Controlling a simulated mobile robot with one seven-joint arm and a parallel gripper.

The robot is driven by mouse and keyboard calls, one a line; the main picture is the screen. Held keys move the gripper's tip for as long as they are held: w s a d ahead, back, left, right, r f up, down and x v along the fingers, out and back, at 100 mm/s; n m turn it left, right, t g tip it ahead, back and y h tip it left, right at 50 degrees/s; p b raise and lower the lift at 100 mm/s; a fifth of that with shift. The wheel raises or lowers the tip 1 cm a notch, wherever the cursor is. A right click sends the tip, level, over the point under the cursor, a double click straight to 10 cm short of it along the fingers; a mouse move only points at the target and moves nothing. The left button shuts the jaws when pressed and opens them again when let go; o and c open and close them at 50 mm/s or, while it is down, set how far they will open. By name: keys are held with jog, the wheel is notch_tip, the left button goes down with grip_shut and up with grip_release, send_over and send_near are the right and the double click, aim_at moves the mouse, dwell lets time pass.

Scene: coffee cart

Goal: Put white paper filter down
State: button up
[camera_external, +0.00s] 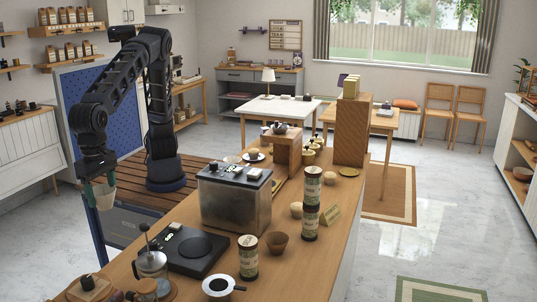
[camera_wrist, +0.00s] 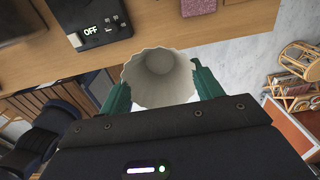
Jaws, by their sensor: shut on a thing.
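My gripper (camera_external: 101,188) hangs low at the left of the external view, beside the wooden counter and off its left edge. It is shut on the white paper filter (camera_external: 105,195), a pale, fluted cup. In the wrist view the filter (camera_wrist: 160,75) sits between my green fingers (camera_wrist: 162,88), its wide mouth toward the camera and its hollow inside empty. The filter is clear of the counter edge in the external view. What lies directly under it is partly hidden.
The counter (camera_external: 345,200) bears a black scale (camera_external: 183,250), a glass press (camera_external: 151,263), a clear-sided box (camera_external: 235,200), tins (camera_external: 247,257), a brown cup (camera_external: 277,243) and a black-filled white dripper (camera_external: 218,286). A dark panel (camera_external: 125,225) stands below my gripper. The wrist view shows an "OFF" display (camera_wrist: 92,30).

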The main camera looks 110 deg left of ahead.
jog(key=f, duration=2.4)
jog(key=shift+w+a+f, duration=0.1)
jog(key=shift+w+f, duration=0.15)
jog(key=shift+f, duration=0.1)
jog(key=o, duration=1)
jog(key=shift+c, duration=0.2)
notch_tip(320, 180, up, 12)
